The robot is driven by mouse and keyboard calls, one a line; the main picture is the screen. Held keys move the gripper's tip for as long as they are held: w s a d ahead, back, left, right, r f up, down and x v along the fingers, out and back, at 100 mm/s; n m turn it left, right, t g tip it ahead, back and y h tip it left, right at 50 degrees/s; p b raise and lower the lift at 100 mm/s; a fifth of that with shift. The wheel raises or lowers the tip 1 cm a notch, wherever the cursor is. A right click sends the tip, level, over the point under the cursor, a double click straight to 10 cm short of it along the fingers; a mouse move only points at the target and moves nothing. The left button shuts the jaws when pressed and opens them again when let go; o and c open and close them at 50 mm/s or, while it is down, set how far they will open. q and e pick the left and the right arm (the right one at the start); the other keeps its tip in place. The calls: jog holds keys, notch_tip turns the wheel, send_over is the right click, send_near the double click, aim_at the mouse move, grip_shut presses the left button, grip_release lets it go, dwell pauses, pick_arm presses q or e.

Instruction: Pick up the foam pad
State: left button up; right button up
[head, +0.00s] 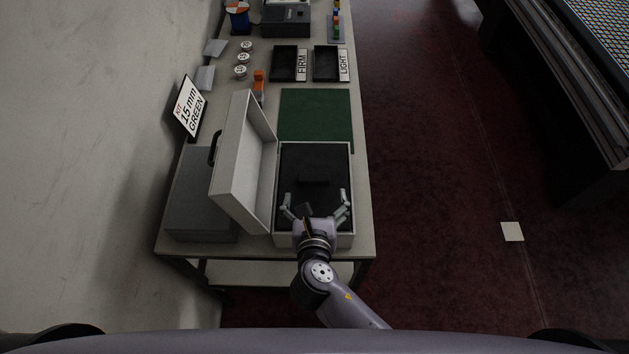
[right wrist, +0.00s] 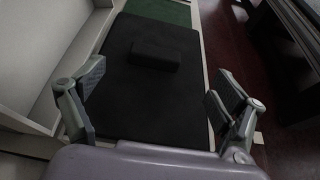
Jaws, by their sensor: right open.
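An open pale case (head: 352,190) stands on the table's near end, its lid (head: 238,160) tipped up on the left. A black foam-like sheet (head: 300,165) fills its base; it also shows in the right wrist view (right wrist: 150,105). A small dark block (head: 315,175) lies on this sheet, near its far middle in the right wrist view (right wrist: 156,55). I cannot tell for sure which is the foam pad. My right gripper (head: 315,204) is open and empty over the case's near part, fingers spread, short of the block. My left gripper is out of view.
A green mat (head: 316,115) lies beyond the case. Black trays marked FIRM (head: 286,64) and LIGHT (head: 327,63) stand farther back. A KIT 15 mm GREEN sign (head: 188,106) and a grey box (head: 195,200) are left. A pale square (head: 512,231) lies on the floor.

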aim_at(314, 179)
jog(key=x, duration=0.3)
jog(key=shift+a+f, duration=0.1)
jog(key=shift+a, duration=0.05)
jog(key=shift+w+f+b, duration=0.15)
jog(key=shift+w+b, duration=0.15)
jog(key=shift+b, duration=0.05)
jog(key=shift+w+f+b, duration=0.15)
jog(key=shift+f+b, duration=0.05)
jog(key=shift+b, duration=0.15)
jog(key=w+f+b, duration=0.2)
jog(key=w+b, duration=0.1)
jog(key=b, duration=0.1)
jog(key=shift+f, duration=0.15)
jog(key=shift+w+b, duration=0.35)
jog(key=shift+w, duration=0.15)
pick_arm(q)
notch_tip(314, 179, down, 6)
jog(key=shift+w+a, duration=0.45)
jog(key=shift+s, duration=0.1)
pick_arm(e)
jog(key=c, duration=1.1)
